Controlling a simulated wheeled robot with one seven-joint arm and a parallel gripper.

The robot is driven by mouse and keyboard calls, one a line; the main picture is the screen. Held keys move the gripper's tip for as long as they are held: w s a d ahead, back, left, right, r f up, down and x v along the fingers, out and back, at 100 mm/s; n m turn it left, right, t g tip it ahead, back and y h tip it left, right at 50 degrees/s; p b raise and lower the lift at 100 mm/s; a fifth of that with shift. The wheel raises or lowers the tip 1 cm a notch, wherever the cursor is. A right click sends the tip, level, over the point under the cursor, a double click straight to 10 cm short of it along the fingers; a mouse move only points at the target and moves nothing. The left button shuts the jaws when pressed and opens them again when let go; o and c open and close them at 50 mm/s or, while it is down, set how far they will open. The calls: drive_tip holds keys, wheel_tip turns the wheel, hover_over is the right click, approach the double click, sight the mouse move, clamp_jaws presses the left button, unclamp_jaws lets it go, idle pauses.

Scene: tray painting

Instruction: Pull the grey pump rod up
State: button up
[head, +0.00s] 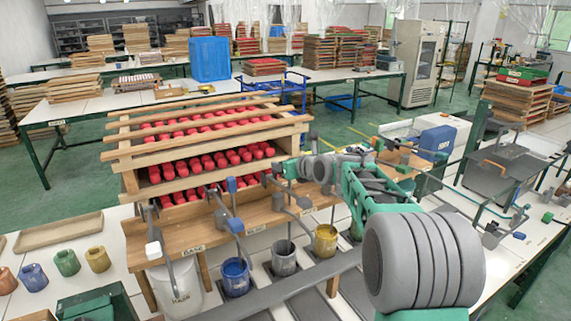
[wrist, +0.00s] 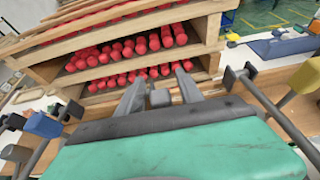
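The grey pump (head: 289,232) has a thin rod going down into the grey paint pot (head: 284,262), between the blue and yellow pots. In the wrist view a grey knob (wrist: 160,98), apparently the grey pump's handle, sits between my fingers. My gripper (wrist: 162,92) is open around the knob, with a visible gap on each side. In the head view my gripper (head: 284,169) is at the lever row, in front of the rack; its fingers are small and hard to make out there.
The blue knob (wrist: 42,125) is left and the yellow knob (wrist: 305,76) right of my gripper. Blue (head: 236,279), yellow (head: 326,241) and white (head: 175,290) pots stand along the bench. A wooden rack (head: 130,183) of red pieces is close behind.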

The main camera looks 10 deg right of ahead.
clamp_jaws()
idle(1.3)
